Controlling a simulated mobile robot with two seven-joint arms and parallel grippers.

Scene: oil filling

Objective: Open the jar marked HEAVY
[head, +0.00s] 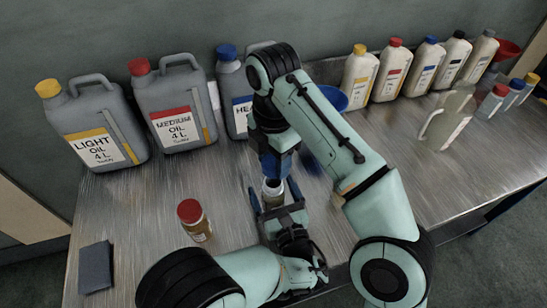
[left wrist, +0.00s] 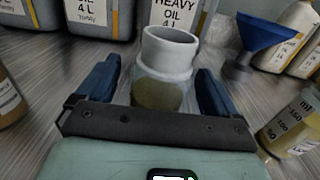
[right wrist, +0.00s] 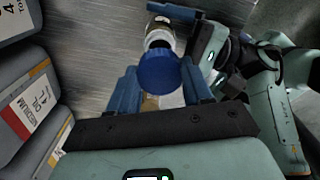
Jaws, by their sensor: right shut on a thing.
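A jar (head: 272,192) with a pale neck and brownish contents stands upright between the fingers of my left gripper (head: 277,198). In the left wrist view the jar (left wrist: 163,75) has an open mouth, and a gap shows beside the left finger. No marking on it is readable. My left gripper (left wrist: 158,88) is open around it. My right gripper (head: 275,165) is directly above the jar, pointing down. In the right wrist view my right gripper (right wrist: 162,85) is shut on a blue lid (right wrist: 158,72), apart from the open jar neck (right wrist: 160,38).
A red-lidded jar (head: 195,220) stands to the left, near a dark flat block (head: 96,267). Large oil cans, including the HEAVY can (head: 238,105), line the back. A blue funnel (left wrist: 260,40) and a measuring cup (left wrist: 295,125) stand nearby. Bottles (head: 392,70) stand back right.

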